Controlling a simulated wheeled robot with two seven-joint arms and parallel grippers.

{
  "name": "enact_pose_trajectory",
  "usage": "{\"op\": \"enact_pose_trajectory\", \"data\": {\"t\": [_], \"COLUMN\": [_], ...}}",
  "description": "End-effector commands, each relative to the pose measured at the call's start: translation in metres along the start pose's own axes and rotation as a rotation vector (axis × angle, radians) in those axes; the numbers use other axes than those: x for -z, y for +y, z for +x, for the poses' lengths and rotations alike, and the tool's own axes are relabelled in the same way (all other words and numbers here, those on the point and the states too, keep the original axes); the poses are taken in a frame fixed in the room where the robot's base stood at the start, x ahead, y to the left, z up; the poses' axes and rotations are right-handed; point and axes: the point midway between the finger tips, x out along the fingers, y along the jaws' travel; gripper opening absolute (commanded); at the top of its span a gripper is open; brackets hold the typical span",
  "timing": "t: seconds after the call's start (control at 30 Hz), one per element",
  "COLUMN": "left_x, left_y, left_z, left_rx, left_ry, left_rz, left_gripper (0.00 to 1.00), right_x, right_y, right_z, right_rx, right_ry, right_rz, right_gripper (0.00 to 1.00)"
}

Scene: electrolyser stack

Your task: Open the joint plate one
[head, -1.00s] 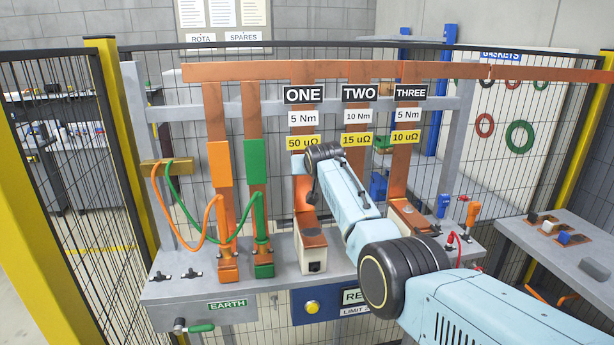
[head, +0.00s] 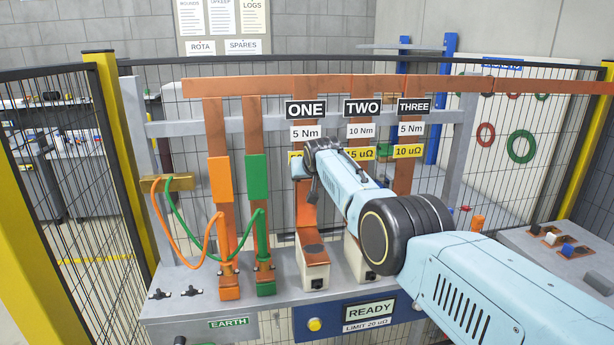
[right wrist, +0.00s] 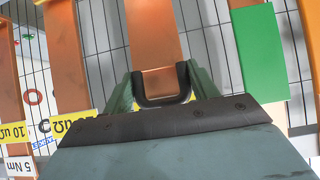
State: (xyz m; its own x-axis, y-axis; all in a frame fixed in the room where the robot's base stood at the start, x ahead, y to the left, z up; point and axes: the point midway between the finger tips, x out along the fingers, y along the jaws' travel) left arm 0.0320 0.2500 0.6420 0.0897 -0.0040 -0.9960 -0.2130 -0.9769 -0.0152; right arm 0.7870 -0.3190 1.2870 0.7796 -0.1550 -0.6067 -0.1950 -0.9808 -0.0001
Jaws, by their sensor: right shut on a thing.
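Joint plate one (head: 307,213) is a copper plate under the sign ONE (head: 305,109), above a pale block (head: 315,275) on the bench. My right gripper (head: 304,162) reaches its upper part from the right; the wrist hides the fingertips in the head view. My left gripper is not in view.
Orange (head: 221,180) and green (head: 257,178) clamps with looping cables stand left of plate one. Sign TWO (head: 361,107) and its bar are to the right, partly behind my arm. A READY panel (head: 369,313) is below. A side table (head: 546,262) stands at right.

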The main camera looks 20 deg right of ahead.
Motion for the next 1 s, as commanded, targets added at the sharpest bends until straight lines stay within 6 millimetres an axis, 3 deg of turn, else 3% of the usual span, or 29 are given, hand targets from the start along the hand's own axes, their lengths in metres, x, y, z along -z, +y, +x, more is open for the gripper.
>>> {"op": "enact_pose_trajectory", "data": {"t": [0.03,0.2,0.23,0.27,1.0], "left_x": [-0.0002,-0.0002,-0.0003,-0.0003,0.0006], "left_y": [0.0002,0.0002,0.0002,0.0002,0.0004], "left_z": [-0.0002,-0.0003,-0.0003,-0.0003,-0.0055], "left_rx": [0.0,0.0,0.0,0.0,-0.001], "left_ry": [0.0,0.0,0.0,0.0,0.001], "left_rz": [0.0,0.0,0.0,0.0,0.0], "left_gripper": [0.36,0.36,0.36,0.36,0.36], "right_x": [0.0103,0.0107,0.0106,0.0104,0.004], "right_y": [0.0044,0.0045,0.0044,0.0043,0.0002], "right_z": [-0.0039,-0.004,-0.004,-0.004,-0.0067], "right_rx": [-0.007,-0.007,-0.007,-0.007,-0.002], "right_ry": [0.023,0.024,0.024,0.023,0.007], "right_rz": [-0.002,-0.003,-0.003,-0.002,0.0], "right_gripper": [0.18,0.18,0.62,0.66,0.67]}}
